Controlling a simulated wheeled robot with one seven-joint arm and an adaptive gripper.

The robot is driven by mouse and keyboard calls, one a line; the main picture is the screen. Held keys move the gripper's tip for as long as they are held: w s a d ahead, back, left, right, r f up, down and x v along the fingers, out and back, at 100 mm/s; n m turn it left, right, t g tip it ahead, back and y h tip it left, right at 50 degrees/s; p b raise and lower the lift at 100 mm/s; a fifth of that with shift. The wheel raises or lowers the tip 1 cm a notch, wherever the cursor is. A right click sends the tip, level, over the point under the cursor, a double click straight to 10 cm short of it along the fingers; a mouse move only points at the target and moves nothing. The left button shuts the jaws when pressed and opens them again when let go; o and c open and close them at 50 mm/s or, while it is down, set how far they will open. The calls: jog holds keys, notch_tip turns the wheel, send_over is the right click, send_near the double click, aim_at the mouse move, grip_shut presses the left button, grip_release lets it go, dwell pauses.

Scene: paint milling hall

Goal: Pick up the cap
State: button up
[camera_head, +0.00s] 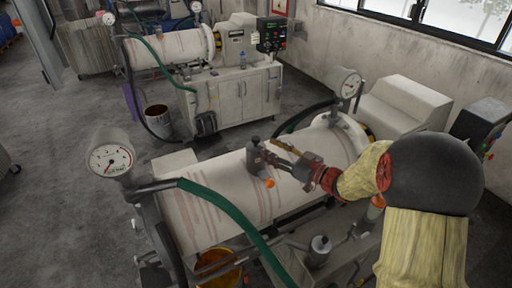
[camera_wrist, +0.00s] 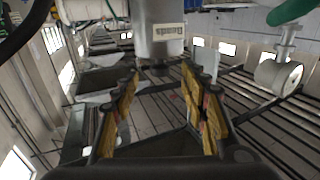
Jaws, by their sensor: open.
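My gripper (camera_head: 268,156) reaches leftward over the pale drum (camera_head: 190,215) of the near mill. Its two yellow-padded fingers are open in the wrist view (camera_wrist: 160,74). A grey upright fitting (camera_head: 254,172), apparently the cap, stands on top of the drum at the fingertips. In the wrist view it is a wide grey cylinder (camera_wrist: 162,32) with upside-down lettering and a narrower dark end between the fingertips. I see no clear contact. My fingers partly hide the fitting in the head view.
A small orange part (camera_head: 269,183) sits beside the fitting. A green hose (camera_head: 235,215) crosses the drum's left part. Pressure gauges (camera_head: 110,159) (camera_head: 346,83) stand at both drum ends.

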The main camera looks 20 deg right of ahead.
aim_at(256, 138)
jog(key=p+x, duration=0.1)
jog(key=x, duration=0.5)
jog(key=shift+w+a, duration=0.2)
jog(key=shift+w, duration=0.1)
jog(key=shift+c, duration=0.3)
jog(key=shift+c, duration=0.5)
grip_shut()
jog(key=shift+r, duration=0.1)
